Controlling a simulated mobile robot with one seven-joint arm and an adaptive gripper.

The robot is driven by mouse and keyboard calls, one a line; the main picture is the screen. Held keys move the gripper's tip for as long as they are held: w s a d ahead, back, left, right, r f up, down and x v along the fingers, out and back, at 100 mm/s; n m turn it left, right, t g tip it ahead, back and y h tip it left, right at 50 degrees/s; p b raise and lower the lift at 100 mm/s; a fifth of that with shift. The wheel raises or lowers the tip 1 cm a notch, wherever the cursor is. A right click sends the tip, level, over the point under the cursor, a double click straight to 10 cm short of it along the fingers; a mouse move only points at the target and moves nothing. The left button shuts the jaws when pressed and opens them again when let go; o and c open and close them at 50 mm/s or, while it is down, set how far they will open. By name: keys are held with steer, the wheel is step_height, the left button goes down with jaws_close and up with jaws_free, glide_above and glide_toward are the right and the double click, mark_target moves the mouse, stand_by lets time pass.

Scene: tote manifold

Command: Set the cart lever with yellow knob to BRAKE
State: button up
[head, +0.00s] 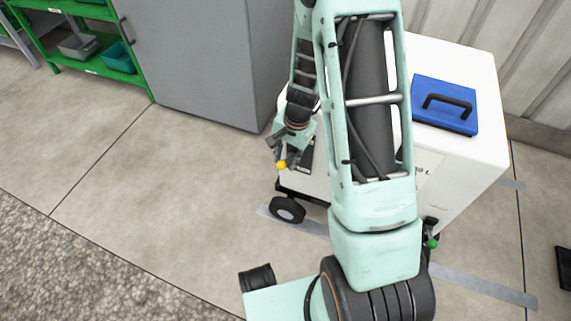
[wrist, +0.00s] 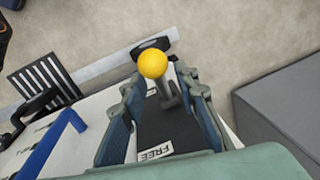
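The white cart (head: 478,62) stands right of centre in the head view, partly hidden behind my arm. Its lever has a yellow knob (head: 282,166), which also shows in the wrist view (wrist: 153,65) on a short grey shaft (wrist: 170,97). The shaft rises from a dark plate (wrist: 163,130) with a white FREE label (wrist: 155,152) at its near end. No BRAKE label can be read. My gripper (head: 284,153) is at the lever. In the wrist view my gripper (wrist: 158,80) is open, with one finger on each side of the lever and gaps visible.
A blue panel (head: 430,88) with a black handle lies on the cart top. A grey cabinet (head: 205,60) stands behind, left of the cart. A green shelf (head: 125,77) with bins is at the upper left. Floor at left is clear. A black wheel (head: 287,209) is under the cart.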

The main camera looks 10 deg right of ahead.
steer(key=shift+w+a+f, duration=0.1)
steer(key=shift+f, duration=0.6)
jaws_close()
